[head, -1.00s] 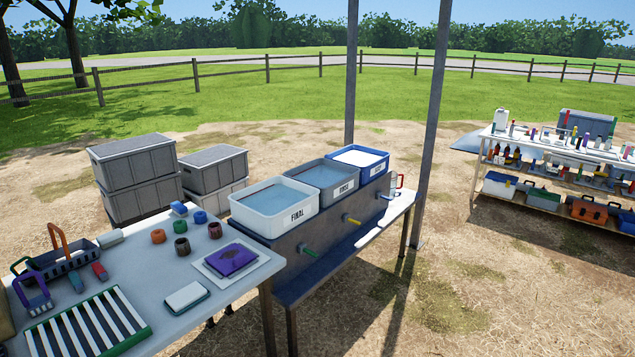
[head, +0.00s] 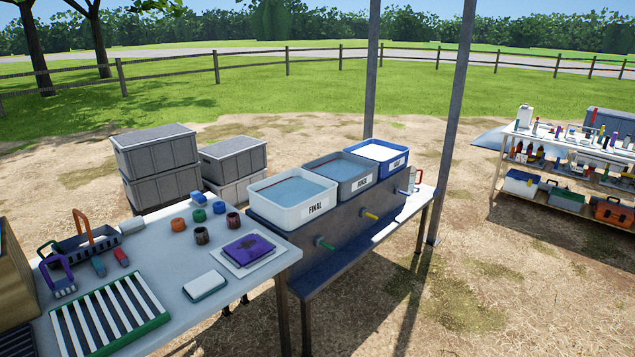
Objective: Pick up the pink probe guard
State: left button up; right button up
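I cannot make out a pink probe guard in the head view. On the white table (head: 190,268) at the left stand several short, cup-like pieces: an orange one (head: 178,224), a green one (head: 199,215), a blue one (head: 219,207) and two dark reddish-brown ones, one nearer (head: 201,236) and one to the right (head: 232,221). None of them looks clearly pink. Neither of my grippers is in view.
The table also holds a striped rack (head: 103,312), a purple pouch (head: 249,248), a white-topped block (head: 205,285) and handled carriers. Basins, such as the FINAL basin (head: 292,213), stand to the right. Grey crates (head: 155,152) stand behind. A stocked shelf (head: 565,150) is far right.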

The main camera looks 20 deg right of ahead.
aim_at(233, 221)
jog(key=i+l+u, duration=0.4)
jog(key=i, duration=0.25)
jog(key=i+l+u, duration=0.4)
jog(key=i+l, duration=0.25)
